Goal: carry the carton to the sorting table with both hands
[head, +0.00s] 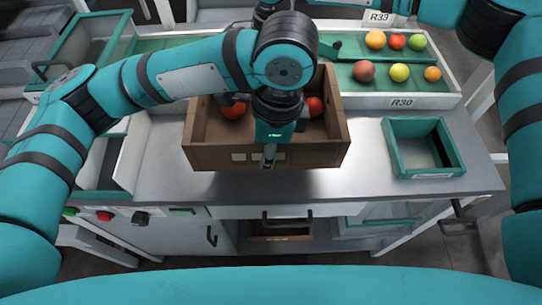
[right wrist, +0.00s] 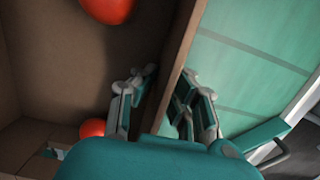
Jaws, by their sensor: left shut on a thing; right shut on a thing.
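The brown carton (head: 205,158) is over the steel sorting table (head: 370,180), in front of the green sorting trays. A shadow beneath it suggests a small gap, but I cannot be sure. Red tomatoes (head: 233,110) lie inside it; they also show in the right wrist view (right wrist: 107,8). My left gripper (head: 268,156) is shut on the carton's near wall, at its middle. My right gripper (right wrist: 168,82) is shut on a carton wall, one finger inside and one outside. In the head view the right fingers are hidden, behind the left arm and carton.
A green-rimmed bin (head: 398,160) stands on the table to the right. Trays of sorted tomatoes (head: 375,40) lie behind, with labels R33 (head: 380,17) and R30 (head: 401,102). A white-sided bin (head: 125,160) is at left. Bare steel lies in front of the carton.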

